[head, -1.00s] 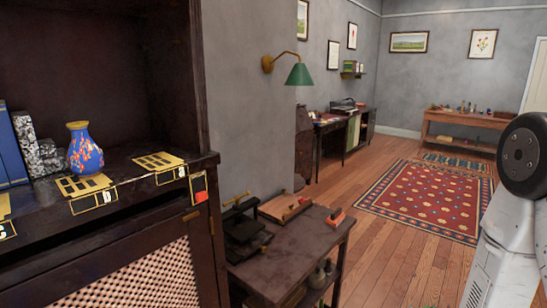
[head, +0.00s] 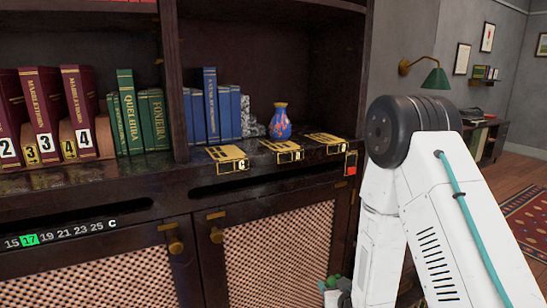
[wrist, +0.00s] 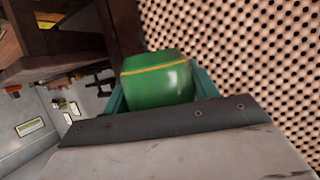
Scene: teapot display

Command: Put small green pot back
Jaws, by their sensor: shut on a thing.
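The small green pot (wrist: 160,82), glossy with a yellow band, sits between the teal fingers of my gripper (wrist: 160,88) in the wrist view. My gripper is shut on it. In the head view the green pot (head: 335,280) shows only as a small patch at the bottom, in front of the cabinet door and below the ledge. Its lower part is hidden by my gripper. Yellow-and-black plates lie on the cabinet ledge: a left one marked C (head: 228,158), a middle one (head: 282,151) and a right one (head: 328,143). No pot stands on them.
A blue patterned vase (head: 281,122) stands behind the plates. Books (head: 212,108) fill the shelf to the left. A cabinet upright (head: 360,80) bounds the right side. The perforated door (head: 285,245) is close to my gripper. A number strip (head: 60,235) has 17 lit green.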

